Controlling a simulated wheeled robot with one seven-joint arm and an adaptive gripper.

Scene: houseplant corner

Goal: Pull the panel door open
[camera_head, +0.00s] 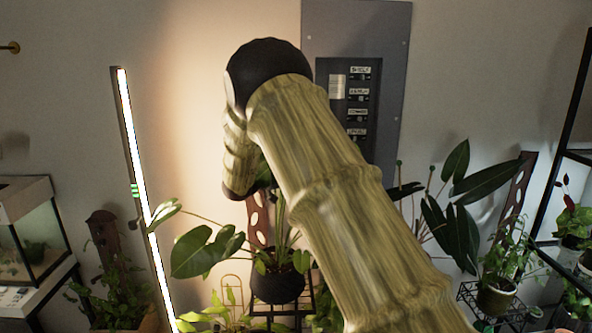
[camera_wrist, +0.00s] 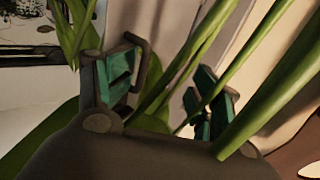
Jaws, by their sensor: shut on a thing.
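The grey electrical panel (camera_head: 392,45) is on the back wall. Its dark recess with labelled switches (camera_head: 358,98) is exposed at the right of my arm. I cannot make out the panel door; my arm covers the panel's left part. My gripper (camera_wrist: 163,88) shows in the wrist view, with green pads on its two fingers. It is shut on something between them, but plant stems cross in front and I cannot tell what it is. In the head view the gripper is hidden behind my arm, below and left of the panel.
A potted plant (camera_head: 277,285) with broad leaves stands below my wrist, and its leaves reach close to it. A lit upright lamp (camera_head: 144,190) is at the left. More plants and a shelf (camera_head: 572,155) crowd the right. A glass tank (camera_head: 33,235) stands far left.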

